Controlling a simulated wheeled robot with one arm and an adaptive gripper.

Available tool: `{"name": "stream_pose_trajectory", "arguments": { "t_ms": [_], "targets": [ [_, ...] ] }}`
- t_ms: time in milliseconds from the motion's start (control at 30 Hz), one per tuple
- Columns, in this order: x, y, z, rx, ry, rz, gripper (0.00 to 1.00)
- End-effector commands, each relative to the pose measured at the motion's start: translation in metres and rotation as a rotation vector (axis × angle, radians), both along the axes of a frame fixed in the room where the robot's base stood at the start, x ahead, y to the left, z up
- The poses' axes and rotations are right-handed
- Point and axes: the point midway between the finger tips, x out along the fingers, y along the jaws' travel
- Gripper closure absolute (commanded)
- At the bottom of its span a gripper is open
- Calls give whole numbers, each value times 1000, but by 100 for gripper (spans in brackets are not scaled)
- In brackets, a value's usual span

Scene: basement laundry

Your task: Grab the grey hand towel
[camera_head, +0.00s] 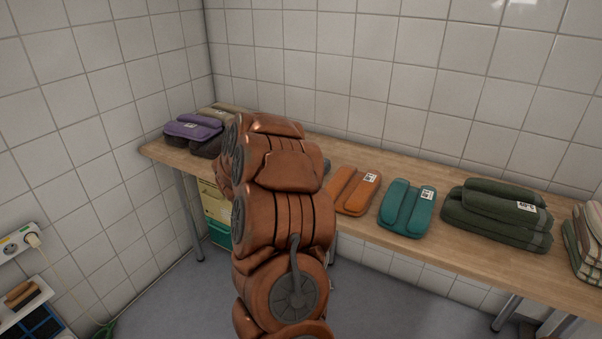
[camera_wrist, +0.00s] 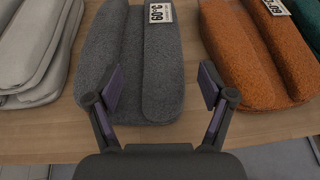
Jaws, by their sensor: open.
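The grey hand towel (camera_wrist: 100,62) lies folded on the wooden table, with a white "60°C" tag at its far end. In the wrist view my gripper (camera_wrist: 160,84) is open, its two fingers spread over the near end of the towel. The left finger overlaps the towel in the picture; the right finger is just past its right edge. I cannot tell whether they touch it. In the head view my arm hides nearly all of the grey towel; only a small dark grey bit (camera_head: 326,165) shows beside the arm.
An orange towel (camera_wrist: 250,60) lies close on the right and a pale towel stack (camera_wrist: 30,50) on the left. A teal towel (camera_head: 407,208), a green stack (camera_head: 495,215) and a purple towel (camera_head: 193,127) share the wooden table (camera_head: 370,155). Tiled walls stand behind and left.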

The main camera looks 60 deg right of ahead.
Motion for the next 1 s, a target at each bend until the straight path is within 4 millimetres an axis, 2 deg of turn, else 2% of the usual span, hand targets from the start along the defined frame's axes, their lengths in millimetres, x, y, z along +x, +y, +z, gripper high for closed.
{"name": "stream_pose_trajectory", "arguments": {
  "t_ms": [233,633,1000],
  "targets": [
    [-2,-13,-5,-2,5,0,19],
    [-5,-48,-21,-1,4,1,19],
    [-4,-53,-23,0,2,4,19]
  ]
}}
